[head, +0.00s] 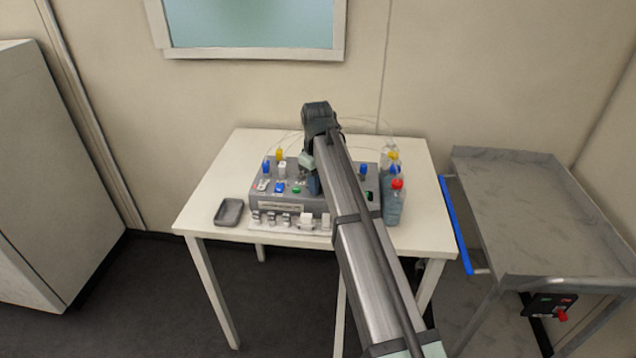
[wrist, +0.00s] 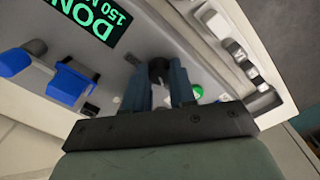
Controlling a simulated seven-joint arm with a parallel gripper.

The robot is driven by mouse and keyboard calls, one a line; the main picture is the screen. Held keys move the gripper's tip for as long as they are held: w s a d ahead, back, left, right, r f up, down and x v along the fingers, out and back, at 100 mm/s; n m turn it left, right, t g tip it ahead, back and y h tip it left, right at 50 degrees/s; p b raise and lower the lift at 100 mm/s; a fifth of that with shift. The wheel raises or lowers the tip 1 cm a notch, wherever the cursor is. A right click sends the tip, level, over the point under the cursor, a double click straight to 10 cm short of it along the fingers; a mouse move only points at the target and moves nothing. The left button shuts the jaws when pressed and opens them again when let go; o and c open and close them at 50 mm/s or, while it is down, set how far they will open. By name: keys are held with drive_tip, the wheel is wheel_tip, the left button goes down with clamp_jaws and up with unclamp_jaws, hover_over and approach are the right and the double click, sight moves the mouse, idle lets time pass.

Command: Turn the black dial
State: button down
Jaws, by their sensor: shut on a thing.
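The black dial (wrist: 158,68) shows in the wrist view on the grey face of the shaker device, between the fingertips of my gripper (wrist: 160,78). The two blue-grey fingers are shut on it, one on each side. In the head view my arm covers the dial and most of my gripper; only a bit of a dark blue finger (head: 314,185) shows low over the device (head: 285,205).
A lit display (wrist: 90,18) reads "DONE" and "150". A green button (wrist: 198,92) and a blue part (wrist: 66,85) lie close to the fingers. On the white table (head: 208,190) are a grey tray (head: 229,212) and bottles (head: 392,207). A trolley (head: 520,200) stands right.

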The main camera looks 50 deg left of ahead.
drive_tip(key=c, duration=0.9)
unclamp_jaws()
drive_tip(key=shift+r, duration=0.1)
wheel_tip(320, 180, up, 14)
drive_tip(key=shift+s+f, duration=0.15)
drive_tip(key=shift+f, duration=0.05)
